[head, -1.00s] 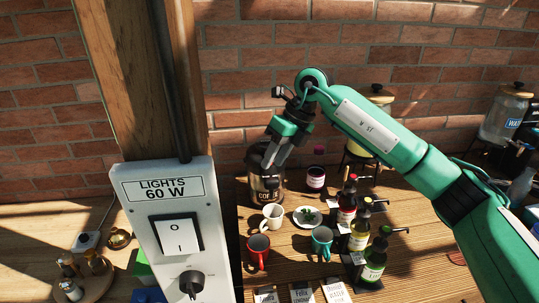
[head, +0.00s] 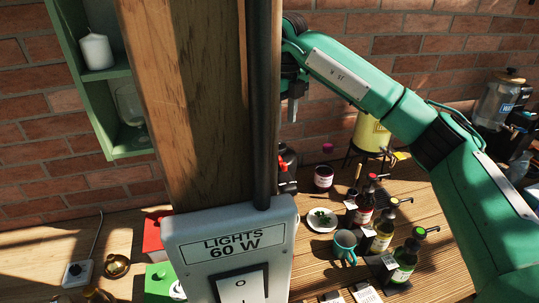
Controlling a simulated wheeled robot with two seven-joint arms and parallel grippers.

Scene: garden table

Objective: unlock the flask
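The dark flask (head: 287,174) stands on the table behind the wooden post, which hides most of it. A strip of its right side and a small red part near its top show. My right gripper (head: 292,107) is above the flask, apart from it, with its fingers pointing down. The post hides part of this gripper, so its opening cannot be told. My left gripper is not in view.
The wooden post (head: 190,100) and light switch box (head: 230,230) block the middle. Right of the flask stand a jar (head: 323,178), a white saucer (head: 321,220), a teal mug (head: 344,244) and several pump bottles. A yellow dispenser (head: 372,134) stands behind.

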